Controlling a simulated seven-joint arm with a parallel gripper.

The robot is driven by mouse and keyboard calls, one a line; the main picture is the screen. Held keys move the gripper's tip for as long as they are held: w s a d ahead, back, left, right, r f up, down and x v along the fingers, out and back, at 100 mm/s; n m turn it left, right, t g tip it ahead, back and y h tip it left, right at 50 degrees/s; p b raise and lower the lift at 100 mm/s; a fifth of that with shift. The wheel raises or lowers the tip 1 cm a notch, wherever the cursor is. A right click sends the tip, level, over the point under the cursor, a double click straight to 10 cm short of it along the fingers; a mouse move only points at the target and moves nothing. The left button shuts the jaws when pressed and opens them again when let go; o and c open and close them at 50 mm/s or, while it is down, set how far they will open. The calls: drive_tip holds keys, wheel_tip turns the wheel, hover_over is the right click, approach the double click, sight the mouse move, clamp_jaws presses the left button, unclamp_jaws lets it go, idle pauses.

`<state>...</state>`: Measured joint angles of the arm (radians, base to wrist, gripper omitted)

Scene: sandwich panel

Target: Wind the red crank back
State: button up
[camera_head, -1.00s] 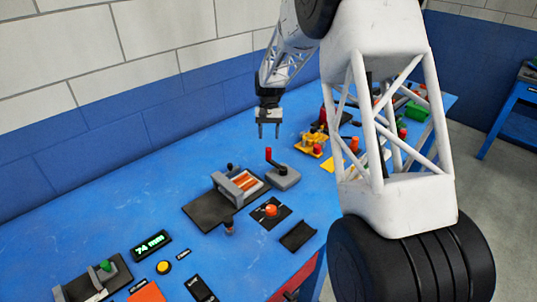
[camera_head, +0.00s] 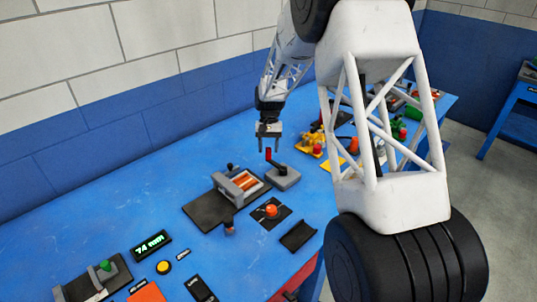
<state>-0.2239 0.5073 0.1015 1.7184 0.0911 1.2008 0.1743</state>
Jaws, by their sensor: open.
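The red crank (camera_head: 268,154) is an upright red grip on a dark arm, set on a grey base (camera_head: 284,178) on the blue bench. My gripper (camera_head: 268,150) points down with its two fingers apart. It is at the crank's red grip, with the fingertips around its upper part in the picture. I cannot tell whether the fingers touch it.
A grey press-like fixture (camera_head: 238,186) on a dark plate stands just left of the crank. An orange-red knob (camera_head: 271,210) sits in front. A yellow fixture (camera_head: 312,142) lies to the right. A display reading "74 mm" (camera_head: 150,244) is at front left.

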drive_tip(key=shift+x, duration=1.35)
drive_tip(key=shift+c, duration=0.3)
clamp_jaws()
